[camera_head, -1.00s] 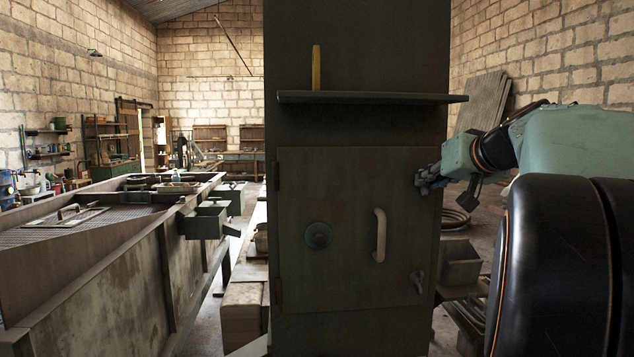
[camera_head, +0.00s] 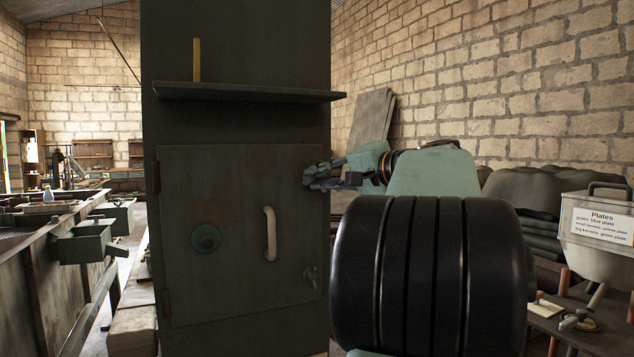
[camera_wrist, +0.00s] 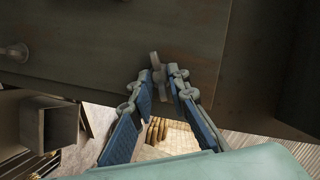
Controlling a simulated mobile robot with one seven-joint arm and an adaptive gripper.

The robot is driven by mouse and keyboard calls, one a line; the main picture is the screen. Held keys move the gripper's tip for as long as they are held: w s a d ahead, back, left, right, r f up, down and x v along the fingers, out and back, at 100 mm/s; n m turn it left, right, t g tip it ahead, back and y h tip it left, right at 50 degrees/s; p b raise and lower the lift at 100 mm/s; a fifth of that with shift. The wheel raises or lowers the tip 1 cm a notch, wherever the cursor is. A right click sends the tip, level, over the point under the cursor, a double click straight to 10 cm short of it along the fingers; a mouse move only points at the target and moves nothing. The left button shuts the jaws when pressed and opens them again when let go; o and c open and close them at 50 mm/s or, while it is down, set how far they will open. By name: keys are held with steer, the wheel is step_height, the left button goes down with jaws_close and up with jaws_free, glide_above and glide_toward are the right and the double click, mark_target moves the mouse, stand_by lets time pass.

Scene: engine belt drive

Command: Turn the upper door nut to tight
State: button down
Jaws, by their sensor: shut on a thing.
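The grey cabinet door (camera_head: 230,270) is closed, with a pale handle (camera_head: 270,234) and a round green knob (camera_head: 205,238). My gripper (camera_head: 312,178) is at the door's upper right edge, where its fingers hide the upper door nut in the head view. In the wrist view, the upper door nut (camera_wrist: 156,62) is a small grey winged piece between the fingertips of my gripper (camera_wrist: 164,74), which is shut on it. The lower door nut (camera_head: 310,277) sits near the door's lower right corner.
A shelf (camera_head: 250,93) with a yellow upright piece (camera_head: 197,60) juts out above the door. A metal bench (camera_head: 40,260) with small bins stands at left.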

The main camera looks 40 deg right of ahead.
steer(key=m+t+b, duration=0.1)
steer(key=m, duration=0.3)
steer(key=shift+f+t+y+b, duration=0.15)
steer(key=shift+t+y+b, duration=0.2)
steer(key=shift+t+y, duration=0.05)
stand_by(0.4)
steer(key=c, duration=1.8)
jaws_free()
steer(key=shift+c, duration=0.2)
steer(key=s+d, duration=0.2)
steer(key=s, duration=1)
steer(key=shift+w+f, duration=0.1)
